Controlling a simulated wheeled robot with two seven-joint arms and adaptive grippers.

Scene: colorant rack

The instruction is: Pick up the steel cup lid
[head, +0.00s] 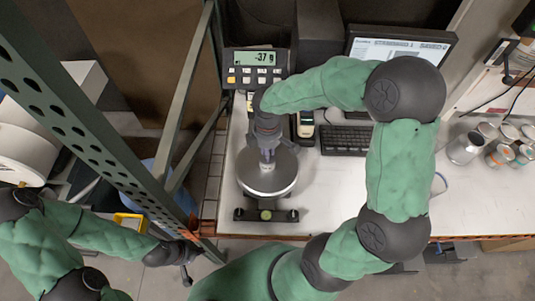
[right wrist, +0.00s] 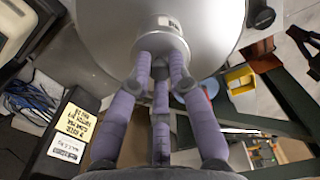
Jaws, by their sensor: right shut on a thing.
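My right gripper (head: 267,152) reaches down over the round steel scale pan (head: 267,184). In the right wrist view its purple-grey fingers (right wrist: 161,68) are closed around the top of a small silver cylinder, the steel cup (right wrist: 165,25), which has a small label. The steel cup lid (right wrist: 158,46) is at the end of this cylinder, between the fingertips and mostly hidden by them. I cannot tell whether the lid is apart from the cup. My left gripper (head: 186,272) hangs low at the left, away from the scale; its fingers are too small and dark to read.
The scale display (head: 257,58) reads -37 g. A keyboard (head: 345,140) and a monitor (head: 400,48) stand behind to the right. Several cans (head: 466,147) stand at the far right. A green rack post (head: 90,125) slants along the left. The right part of the white table (head: 465,205) is clear.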

